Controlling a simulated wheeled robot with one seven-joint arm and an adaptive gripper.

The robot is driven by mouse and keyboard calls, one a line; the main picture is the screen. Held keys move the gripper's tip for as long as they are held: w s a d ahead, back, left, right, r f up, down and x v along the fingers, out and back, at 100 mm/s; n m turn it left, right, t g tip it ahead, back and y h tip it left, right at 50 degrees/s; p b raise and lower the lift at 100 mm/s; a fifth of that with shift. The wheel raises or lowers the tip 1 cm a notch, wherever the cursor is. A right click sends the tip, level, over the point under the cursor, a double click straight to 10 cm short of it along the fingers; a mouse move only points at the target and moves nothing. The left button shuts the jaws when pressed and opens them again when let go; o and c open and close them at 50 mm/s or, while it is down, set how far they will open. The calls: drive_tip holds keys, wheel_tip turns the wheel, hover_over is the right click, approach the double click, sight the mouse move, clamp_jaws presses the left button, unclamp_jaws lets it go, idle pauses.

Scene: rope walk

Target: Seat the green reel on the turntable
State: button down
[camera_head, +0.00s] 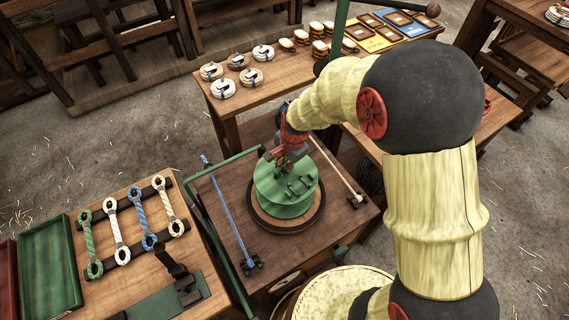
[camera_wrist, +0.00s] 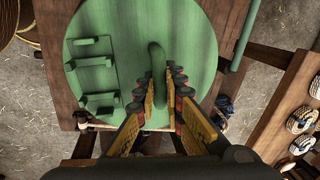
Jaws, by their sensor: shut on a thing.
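The green reel (camera_head: 287,205) is a round drum with several small green brackets on its top face. It is over the round brown turntable (camera_head: 287,226), whose rim shows around the reel's front. I cannot tell whether the reel rests on it or hangs slightly above. My gripper (camera_head: 290,158) is at the far part of the reel's top. In the wrist view my gripper (camera_wrist: 162,88) has its fingers on both sides of the reel's upright green handle (camera_wrist: 157,60), shut on it. The reel's top face (camera_wrist: 110,40) fills much of that view.
The turntable stands on a wooden table (camera_head: 222,185) with a blue-marked rod (camera_head: 230,215) at left, a pale rod (camera_head: 336,171) at right and green rails. A left bench holds looped ropes (camera_head: 140,215) and a green tray (camera_head: 50,265). A back table holds rope coils (camera_head: 222,88).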

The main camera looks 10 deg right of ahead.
drive_tip(key=shift+f, duration=0.25)
idle(0.6)
drive_tip(key=c, duration=1.9)
unclamp_jaws()
drive_tip(key=shift+o, duration=0.4)
drive_tip(key=shift+f, duration=0.1)
drive_tip(key=shift+r+p, duration=2.8)
drive_tip(key=shift+r, duration=0.85)
wheel_tip(320, 180, up, 12)
drive_tip(key=s+d, duration=0.1)
drive_tip(key=s, duration=0.1)
drive_tip(key=shift+d+f, duration=0.15)
drive_tip(key=shift+f, duration=0.05)
